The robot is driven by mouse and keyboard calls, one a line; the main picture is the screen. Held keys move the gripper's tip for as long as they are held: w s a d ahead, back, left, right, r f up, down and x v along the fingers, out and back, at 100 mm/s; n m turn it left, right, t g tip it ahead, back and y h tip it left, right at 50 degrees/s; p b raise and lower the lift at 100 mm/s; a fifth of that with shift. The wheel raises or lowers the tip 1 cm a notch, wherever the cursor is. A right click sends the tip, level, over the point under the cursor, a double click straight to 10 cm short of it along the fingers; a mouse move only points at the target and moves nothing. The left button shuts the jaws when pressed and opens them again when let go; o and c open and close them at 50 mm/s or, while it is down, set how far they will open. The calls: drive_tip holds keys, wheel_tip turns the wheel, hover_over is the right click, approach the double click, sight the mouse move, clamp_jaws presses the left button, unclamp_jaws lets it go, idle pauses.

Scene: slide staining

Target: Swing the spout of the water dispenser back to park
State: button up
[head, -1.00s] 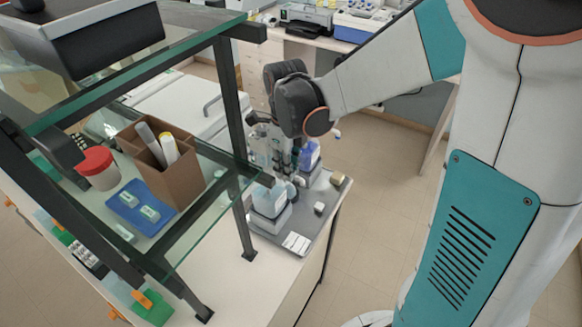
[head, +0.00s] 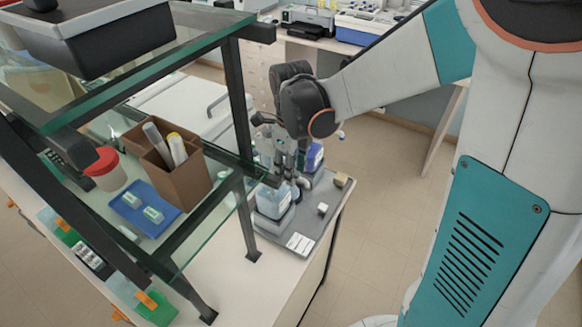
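Bottles stand on a dark grey tray (head: 319,221) at the far end of the bench. My gripper (head: 290,172) points down among the bottles, close to the pale blue one. Its fingers are small and partly hidden by my wrist and the shelf frame, so I cannot tell if they are open or touching anything. I cannot make out the dispenser's spout.
A glass shelf with a black frame (head: 240,110) stands left of my gripper. It holds a brown box (head: 187,184), a red-capped jar (head: 105,168) and a blue tray (head: 145,208). A white label card (head: 300,244) and small blocks lie on the dark tray. Open floor lies to the right.

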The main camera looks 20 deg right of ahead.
wheel_tip(320, 180, up, 12)
idle(0.6)
drive_tip(key=shift+s, duration=0.1)
